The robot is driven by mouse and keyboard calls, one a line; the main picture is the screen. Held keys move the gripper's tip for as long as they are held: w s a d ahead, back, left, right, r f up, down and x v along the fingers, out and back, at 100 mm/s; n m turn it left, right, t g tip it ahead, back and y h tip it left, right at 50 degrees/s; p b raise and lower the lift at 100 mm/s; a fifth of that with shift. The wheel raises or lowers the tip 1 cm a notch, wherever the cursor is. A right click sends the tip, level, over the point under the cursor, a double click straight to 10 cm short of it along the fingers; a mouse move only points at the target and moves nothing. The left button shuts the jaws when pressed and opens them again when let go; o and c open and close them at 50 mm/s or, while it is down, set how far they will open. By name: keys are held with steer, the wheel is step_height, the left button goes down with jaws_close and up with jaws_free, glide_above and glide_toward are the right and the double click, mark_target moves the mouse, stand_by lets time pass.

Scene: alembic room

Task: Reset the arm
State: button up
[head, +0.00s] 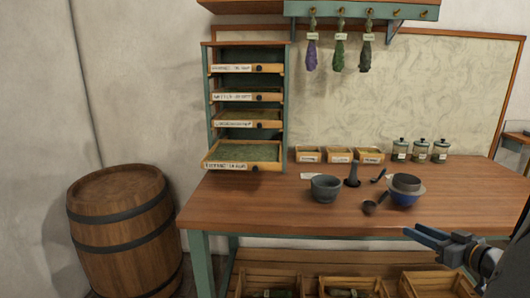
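My gripper (422,234) is at the lower right, in front of the wooden worktable's (260,205) front edge. Its two dark grey fingers point left and look spread apart, with nothing seen between them. The arm comes in from the right edge of the view, and part of it is cut off there. The gripper appears clear of the things on the table.
A barrel (122,228) stands left.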

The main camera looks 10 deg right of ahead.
steer(key=w+a+g+h, duration=0.3)
steer(key=w+a+g, duration=0.15)
steer(key=w, duration=0.25)
steer(key=s+a+m+g+h, duration=0.1)
steer(key=s+a+g, duration=0.15)
steer(key=a, duration=0.65)
steer(key=s+a+g, duration=0.4)
steer(key=s+a, duration=0.4)
steer(key=a, duration=0.3)
steer(key=s+a+r+g+y, duration=0.1)
steer(key=s+a+g, duration=0.2)
steer(key=s+a, duration=0.5)
steer(key=a, duration=0.2)
steer(key=shift+s+a+r+m+g, duration=0.25)
steer(key=shift+s+a+m+g, duration=0.05)
steer(key=shift+a+g, duration=0.1)
